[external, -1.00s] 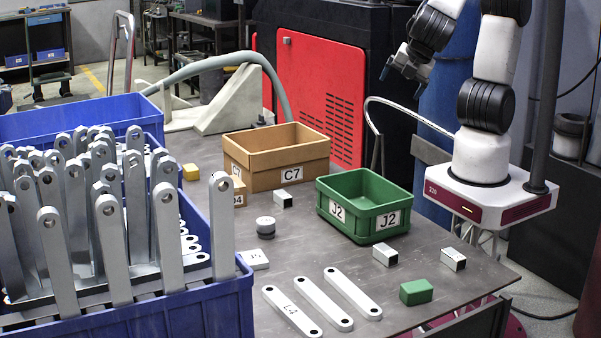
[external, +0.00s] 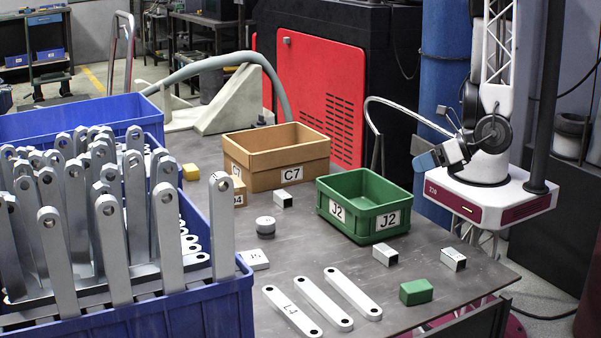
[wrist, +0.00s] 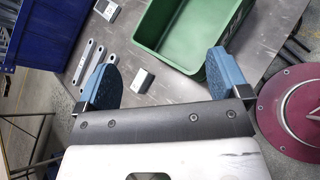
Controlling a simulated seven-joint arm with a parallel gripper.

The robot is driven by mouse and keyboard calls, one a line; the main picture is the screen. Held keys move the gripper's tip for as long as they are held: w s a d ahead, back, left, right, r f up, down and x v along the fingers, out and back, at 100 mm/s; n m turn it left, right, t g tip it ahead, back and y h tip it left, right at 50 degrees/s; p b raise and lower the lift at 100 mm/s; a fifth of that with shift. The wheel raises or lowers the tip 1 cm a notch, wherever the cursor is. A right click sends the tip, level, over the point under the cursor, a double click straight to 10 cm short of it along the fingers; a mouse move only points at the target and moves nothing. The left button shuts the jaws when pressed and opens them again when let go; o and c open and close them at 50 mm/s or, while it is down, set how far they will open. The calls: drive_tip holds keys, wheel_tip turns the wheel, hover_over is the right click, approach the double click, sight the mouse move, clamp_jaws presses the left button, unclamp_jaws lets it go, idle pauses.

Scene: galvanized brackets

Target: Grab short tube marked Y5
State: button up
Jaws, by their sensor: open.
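Several short square tubes lie on the grey table; their marks are too small to read, so I cannot tell which is Y5. In the external view one tube (external: 385,255) lies in front of the green bin, one (external: 453,260) lies to its right near the table edge, and one (external: 284,200) lies by the cardboard box. The wrist view shows a tube (wrist: 142,80) between the fingertips in the picture, well beyond them, and another (wrist: 107,10) at the top. My gripper (external: 425,161) is open and empty, beyond the table's right edge near my base; its blue fingers show in the wrist view (wrist: 165,82).
The green bin J2 (external: 322,205) and cardboard box C7 (external: 255,180) stand on the table. A blue crate (external: 200,310) of upright bars fills the left.

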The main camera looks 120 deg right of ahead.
drive_tip(key=s+a+f+n+t+y, duration=0.2)
drive_tip(key=a+f+n+t+y, duration=0.1)
drive_tip(key=a+f+n, duration=0.5)
drive_tip(key=n+y, duration=0.3)
drive_tip(key=y, duration=0.1)
approach(455, 254)
drive_tip(key=shift+w+d+f+t, duration=0.15)
drive_tip(key=shift+w+f+t, duration=0.25)
drive_tip(key=shift+f, duration=0.25)
drive_tip(key=shift+w, duration=0.15)
drive_tip(key=shift+x, duration=1.2)
drive_tip(key=shift+x, duration=2.6)
drive_tip(key=shift+c, duration=0.4)
drive_tip(key=c, duration=0.9)
